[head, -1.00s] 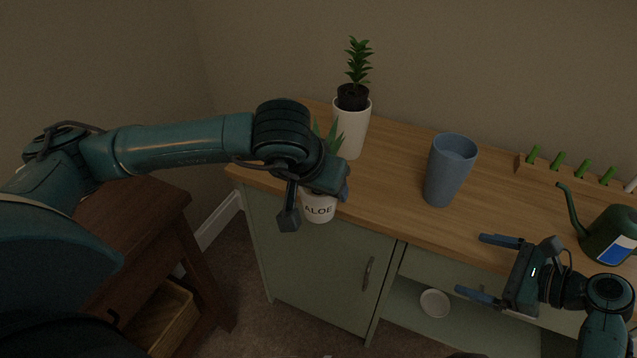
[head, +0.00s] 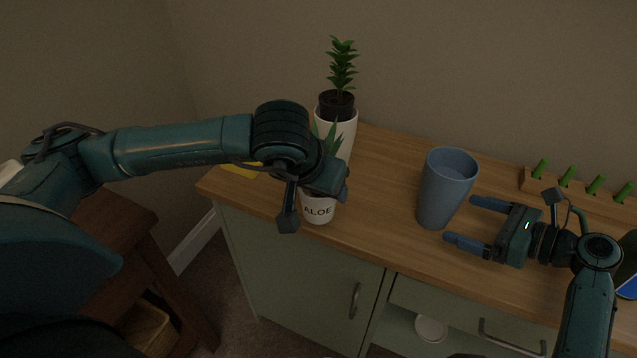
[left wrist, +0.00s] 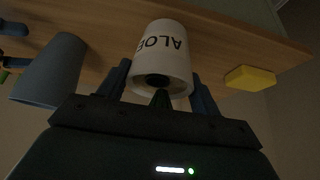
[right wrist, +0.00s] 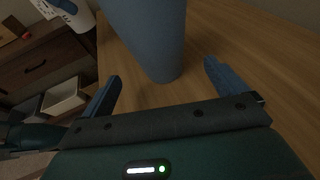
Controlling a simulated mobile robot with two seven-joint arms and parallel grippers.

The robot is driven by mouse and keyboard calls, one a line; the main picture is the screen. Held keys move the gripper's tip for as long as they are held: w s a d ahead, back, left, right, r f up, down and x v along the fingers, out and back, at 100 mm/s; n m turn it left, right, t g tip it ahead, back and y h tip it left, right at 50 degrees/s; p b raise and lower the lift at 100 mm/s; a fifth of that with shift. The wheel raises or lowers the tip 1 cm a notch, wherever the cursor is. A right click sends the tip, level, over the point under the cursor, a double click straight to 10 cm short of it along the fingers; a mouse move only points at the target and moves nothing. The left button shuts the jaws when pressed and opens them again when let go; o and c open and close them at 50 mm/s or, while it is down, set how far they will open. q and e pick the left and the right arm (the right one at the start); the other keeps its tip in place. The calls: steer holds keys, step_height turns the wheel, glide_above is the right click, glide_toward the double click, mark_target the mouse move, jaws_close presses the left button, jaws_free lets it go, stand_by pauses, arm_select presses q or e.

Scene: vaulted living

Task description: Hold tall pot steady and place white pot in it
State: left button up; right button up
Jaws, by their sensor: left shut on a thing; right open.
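The white pot (head: 317,209) carries an "ALOE" label and green leaves. My left gripper (head: 316,194) is shut on it and holds it near the counter's front left; the pot also shows between the fingers in the left wrist view (left wrist: 163,55). The tall blue pot (head: 443,190) stands upright on the counter, to the right of the white pot. My right gripper (head: 462,221) is open just right of the tall pot, its fingers pointing toward it. In the right wrist view the tall pot (right wrist: 150,40) is ahead of the spread fingers, not gripped.
A tall white planter (head: 347,128) with a leafy plant stands behind my left gripper. A yellow object (head: 243,171) lies at the counter's left end. A wooden rack with green pegs (head: 567,178) and a partly hidden watering can (head: 628,286) are at right. The wooden counter (head: 385,185) is clear between pots.

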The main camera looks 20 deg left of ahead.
mark_target(441, 211)
arm_select(q)
step_height(441, 211, down, 3)
steer(key=shift+r+b, duration=0.2)
steer(key=shift+b, duration=0.6)
arm_select(e)
steer(key=x, duration=0.2)
steer(key=shift+w+a+f, duration=0.1)
steer(key=shift+a+f, duration=0.15)
steer(key=shift+a, duration=0.1)
arm_select(q)
steer(key=shift+r+p, duration=0.65)
arm_select(e)
steer(key=shift+w+a, duration=0.15)
steer(key=shift+a, duration=0.3)
steer(key=shift+w+a, duration=0.2)
steer(key=shift+a, duration=0.25)
arm_select(q)
steer(key=shift+r, duration=0.1)
arm_select(e)
steer(key=shift+x, duration=0.8)
steer(key=shift+f, duration=0.2)
steer(key=shift+c, duration=0.3)
arm_select(q)
steer(key=shift+w, duration=0.1)
arm_select(e)
steer(key=c, duration=0.9)
